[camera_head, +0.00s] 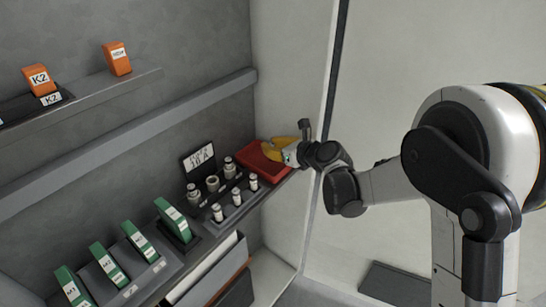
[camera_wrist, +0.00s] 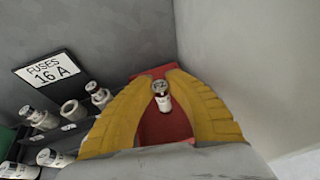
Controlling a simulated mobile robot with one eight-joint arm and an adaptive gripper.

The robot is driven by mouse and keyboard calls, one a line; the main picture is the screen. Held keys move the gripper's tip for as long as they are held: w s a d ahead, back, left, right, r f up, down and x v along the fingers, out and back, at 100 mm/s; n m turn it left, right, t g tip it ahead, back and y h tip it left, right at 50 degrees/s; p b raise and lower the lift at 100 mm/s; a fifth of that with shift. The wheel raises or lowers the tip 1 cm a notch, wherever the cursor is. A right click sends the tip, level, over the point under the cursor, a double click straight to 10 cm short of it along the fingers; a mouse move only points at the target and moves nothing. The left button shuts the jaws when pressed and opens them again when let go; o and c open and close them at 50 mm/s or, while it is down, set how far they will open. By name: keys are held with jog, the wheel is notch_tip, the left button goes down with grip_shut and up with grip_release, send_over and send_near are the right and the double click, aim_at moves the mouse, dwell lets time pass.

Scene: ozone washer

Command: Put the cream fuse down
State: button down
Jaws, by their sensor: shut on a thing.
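The cream fuse (camera_wrist: 163,103) is a small pale cylinder with a silver end cap, between the yellow fingers of my gripper (camera_wrist: 162,82) in the wrist view. My gripper is shut on it. Behind and below the fuse is a red tray (camera_wrist: 152,128). In the head view my gripper (camera_head: 288,148) is over the red tray (camera_head: 256,164) at the right end of the shelf. The fuse is hidden there. I cannot tell whether the fuse touches the tray.
Left of the tray is a grey fuse holder (camera_head: 236,212) with several cream fuses, under a "FUSES 16 A" sign (camera_head: 199,159). Green modules (camera_head: 172,219) stand further left. A wall (camera_head: 290,80) rises close on the right. Orange K2 relay (camera_head: 39,80) sits on the upper shelf.

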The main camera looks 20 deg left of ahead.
notch_tip(320, 180, down, 3)
jog(key=shift+f+b, duration=0.1)
jog(key=shift+b, duration=0.45)
jog(key=c, duration=1.8)
grip_release()
jog(key=shift+f, duration=0.1)
jog(key=o, duration=0.4)
